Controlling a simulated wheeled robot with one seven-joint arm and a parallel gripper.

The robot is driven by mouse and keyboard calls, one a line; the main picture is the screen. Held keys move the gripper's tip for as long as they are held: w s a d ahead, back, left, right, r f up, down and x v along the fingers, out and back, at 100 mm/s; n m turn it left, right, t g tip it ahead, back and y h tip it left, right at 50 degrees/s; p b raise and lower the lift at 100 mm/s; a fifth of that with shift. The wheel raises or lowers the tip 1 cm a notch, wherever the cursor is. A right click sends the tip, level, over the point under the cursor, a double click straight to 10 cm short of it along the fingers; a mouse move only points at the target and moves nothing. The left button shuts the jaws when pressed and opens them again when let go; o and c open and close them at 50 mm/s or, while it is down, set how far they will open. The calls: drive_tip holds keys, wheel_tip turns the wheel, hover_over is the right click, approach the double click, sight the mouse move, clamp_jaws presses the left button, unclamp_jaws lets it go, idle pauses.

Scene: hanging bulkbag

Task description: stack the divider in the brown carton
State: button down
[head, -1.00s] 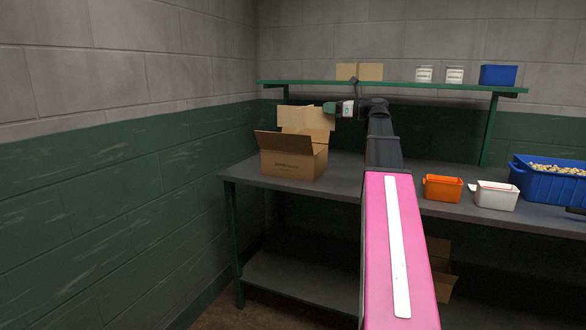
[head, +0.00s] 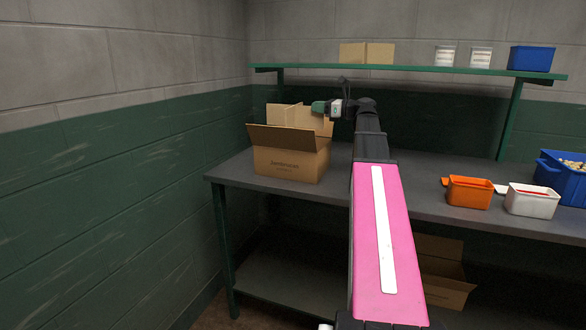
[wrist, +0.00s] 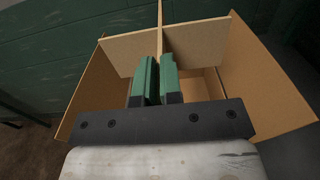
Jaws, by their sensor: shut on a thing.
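The brown carton (head: 290,165) stands on the left end of the bench with its flaps open. In the wrist view its right flap (wrist: 262,78) spreads out beside my gripper. The divider (head: 283,115), crossed tan cardboard panels, stands upright at the carton's mouth. Its upper part shows above the front flap, and its lower part is hidden behind it. My gripper (head: 318,107) is shut on the divider near its top. In the wrist view the green fingers (wrist: 157,65) pinch a panel, with the crossing panel (wrist: 195,40) just beyond. I cannot tell how deep the divider sits.
The bench (head: 235,172) is bare right of the carton up to an orange bin (head: 469,192) and a white bin (head: 532,202). A green shelf (head: 410,69) above holds tan boxes, two jars and a blue bin (head: 531,59). The wall is close on the left.

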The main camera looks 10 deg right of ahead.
drive_tip(key=shift+w+f, duration=0.1)
drive_tip(key=shift+f, duration=0.6)
wheel_tip(320, 180, down, 10)
drive_tip(key=shift+r, duration=0.2)
drive_tip(key=shift+f, duration=0.65)
drive_tip(key=c, duration=1.3)
unclamp_jaws()
drive_tip(key=shift+r, duration=0.15)
drive_tip(key=r+v, duration=0.1)
drive_tip(key=v, duration=1.1)
